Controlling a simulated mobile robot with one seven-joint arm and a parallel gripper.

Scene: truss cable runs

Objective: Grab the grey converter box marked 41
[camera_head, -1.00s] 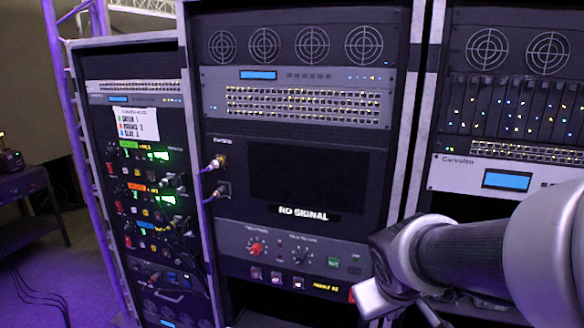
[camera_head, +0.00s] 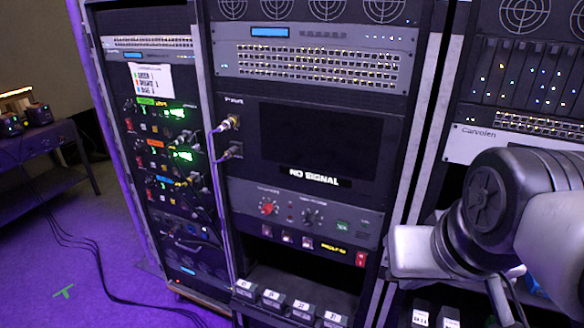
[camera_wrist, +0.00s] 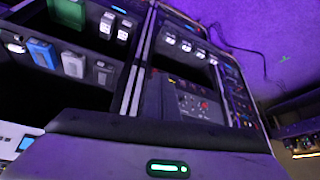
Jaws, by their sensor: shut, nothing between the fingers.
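Small dark grey boxes with white labels stand in a row on the low shelf of the middle rack: one at the left (camera_head: 245,288), then others (camera_head: 272,298), (camera_head: 302,308) and (camera_head: 333,319). Two more labelled boxes (camera_head: 420,317) and (camera_head: 448,320) show at the bottom of the right rack. The labels are too small to read, so I cannot tell which box is 41. My gripper's housing (camera_wrist: 165,150) fills the bottom there. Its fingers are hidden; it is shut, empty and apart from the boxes.
The middle rack holds a NO SIGNAL screen (camera_head: 320,145) and a knob panel (camera_head: 300,212). Cables (camera_head: 213,190) hang along its left post. A side table (camera_head: 40,150) stands at the far left. Purple floor (camera_head: 90,240) is open there, with loose black cables.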

